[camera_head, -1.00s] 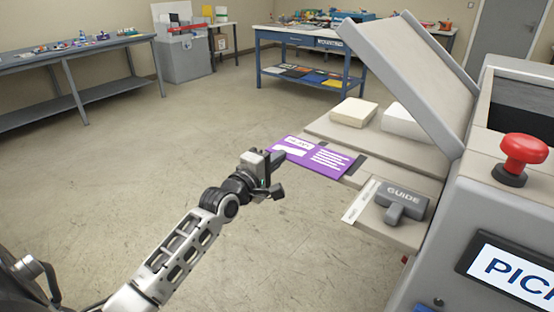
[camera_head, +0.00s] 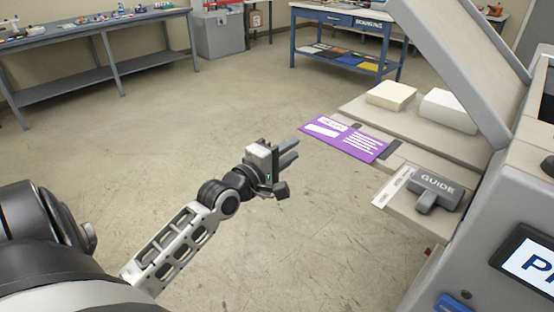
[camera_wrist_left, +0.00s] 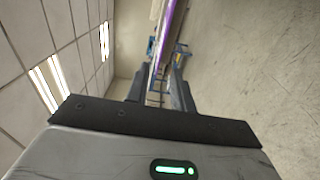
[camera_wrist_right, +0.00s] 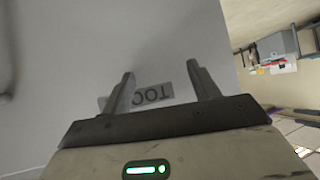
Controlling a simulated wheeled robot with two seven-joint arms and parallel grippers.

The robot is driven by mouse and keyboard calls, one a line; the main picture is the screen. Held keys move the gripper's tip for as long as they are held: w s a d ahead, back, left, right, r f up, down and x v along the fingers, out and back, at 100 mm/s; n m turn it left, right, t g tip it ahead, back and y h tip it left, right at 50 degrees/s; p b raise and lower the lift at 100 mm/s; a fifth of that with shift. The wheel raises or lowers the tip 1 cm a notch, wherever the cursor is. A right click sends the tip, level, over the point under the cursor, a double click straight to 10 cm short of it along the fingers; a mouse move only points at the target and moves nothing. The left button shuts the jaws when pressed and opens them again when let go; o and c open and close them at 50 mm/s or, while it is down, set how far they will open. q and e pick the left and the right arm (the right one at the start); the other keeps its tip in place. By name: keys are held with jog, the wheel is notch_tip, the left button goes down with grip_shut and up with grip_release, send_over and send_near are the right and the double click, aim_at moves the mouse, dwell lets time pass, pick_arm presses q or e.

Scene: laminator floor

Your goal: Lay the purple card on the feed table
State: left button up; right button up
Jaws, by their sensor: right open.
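The purple card (camera_head: 345,139), with white print, lies flat at the left edge of the feed table (camera_head: 420,136). Its left part sticks out past that edge over the floor. It also shows nearly edge-on, as a purple strip (camera_wrist_left: 171,32), in the left wrist view. My left gripper (camera_head: 296,149) is open and empty, just left of the card with a small gap between them. Its fingers also show apart in the left wrist view (camera_wrist_left: 160,88). My right gripper (camera_wrist_right: 161,70) is open and empty, facing a grey panel with a dark lettered label.
A grey guide block (camera_head: 437,187) and a pale strip (camera_head: 394,187) sit on the table's near part. A cream stack (camera_head: 391,95) and a white stack (camera_head: 449,110) stand behind the card. A raised cover (camera_head: 455,60) leans over the table. The floor at left is clear.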

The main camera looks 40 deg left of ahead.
pick_arm(q)
jog(key=s+d+f+m+g+h, duration=0.2)
jog(key=s+d+f+m+g, duration=0.5)
jog(key=s+d+f+m, duration=1.1)
notch_tip(320, 180, down, 4)
jog(key=shift+s+d+r+m+g, duration=0.1)
jog(key=shift+s+d+m+g, duration=0.25)
jog(key=shift+d+m, duration=0.85)
